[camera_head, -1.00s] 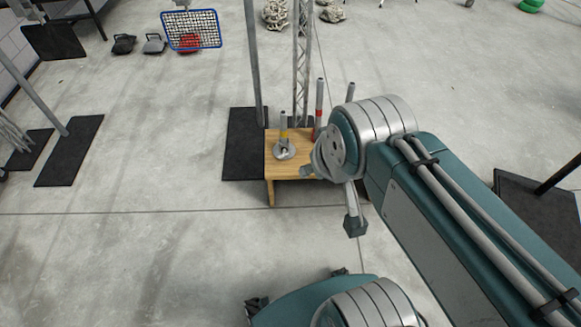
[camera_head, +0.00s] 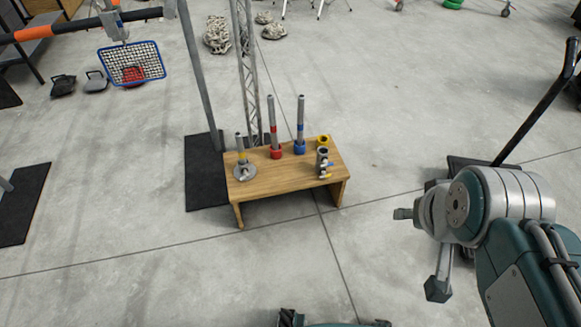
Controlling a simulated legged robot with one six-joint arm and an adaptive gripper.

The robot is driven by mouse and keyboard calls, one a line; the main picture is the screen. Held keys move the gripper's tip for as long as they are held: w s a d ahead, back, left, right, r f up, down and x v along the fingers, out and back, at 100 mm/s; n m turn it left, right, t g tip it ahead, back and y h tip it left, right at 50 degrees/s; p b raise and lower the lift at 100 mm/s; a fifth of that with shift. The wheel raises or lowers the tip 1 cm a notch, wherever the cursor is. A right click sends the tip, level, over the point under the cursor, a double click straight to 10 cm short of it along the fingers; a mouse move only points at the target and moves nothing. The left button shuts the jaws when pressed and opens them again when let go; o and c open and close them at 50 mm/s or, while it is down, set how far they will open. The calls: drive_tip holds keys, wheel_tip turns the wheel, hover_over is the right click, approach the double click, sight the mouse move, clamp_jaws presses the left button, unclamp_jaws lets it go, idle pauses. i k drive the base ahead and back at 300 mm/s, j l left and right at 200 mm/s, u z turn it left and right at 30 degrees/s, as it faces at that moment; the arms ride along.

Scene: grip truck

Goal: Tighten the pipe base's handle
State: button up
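A wooden bench (camera_head: 270,185) stands left of centre with several pipe pieces on it. A grey pipe with a yellow band (camera_head: 241,150) stands upright in a round grey base (camera_head: 243,173) at its left end. A pipe in a red base (camera_head: 276,152) and one in a blue base (camera_head: 300,146) stand behind. A short grey cylinder with small side parts (camera_head: 322,163) stands at the right end; these may be handles, too small to tell. My arm is at the right, clear of the bench. I cannot make out my gripper's fingers or whether they are open.
A post and lattice truss (camera_head: 246,75) rise behind the bench beside a black mat (camera_head: 204,175). A blue-framed net (camera_head: 132,63) hangs at upper left.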

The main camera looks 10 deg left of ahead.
sight(245, 172)
drive_tip(key=j+z, duration=0.1)
drive_tip(key=z, duration=0.4)
drive_tip(key=j+z, duration=0.2)
drive_tip(key=z, duration=0.3)
drive_tip(key=j+z, duration=0.15)
drive_tip(key=z, duration=0.35)
drive_tip(key=k+j, duration=0.1)
drive_tip(key=j, duration=0.35)
drive_tip(key=k+j, duration=0.1)
drive_tip(key=j, duration=0.35)
drive_tip(key=k+j, duration=0.1)
drive_tip(key=j, duration=0.85)
drive_tip(key=k+j, duration=0.15)
drive_tip(key=j, duration=0.3)
drive_tip(key=k+j+z, duration=0.1)
drive_tip(key=j, duration=0.35)
drive_tip(key=k+j, duration=0.1)
drive_tip(key=j, duration=0.4)
drive_tip(key=k+j, duration=0.15)
drive_tip(key=j, duration=0.3)
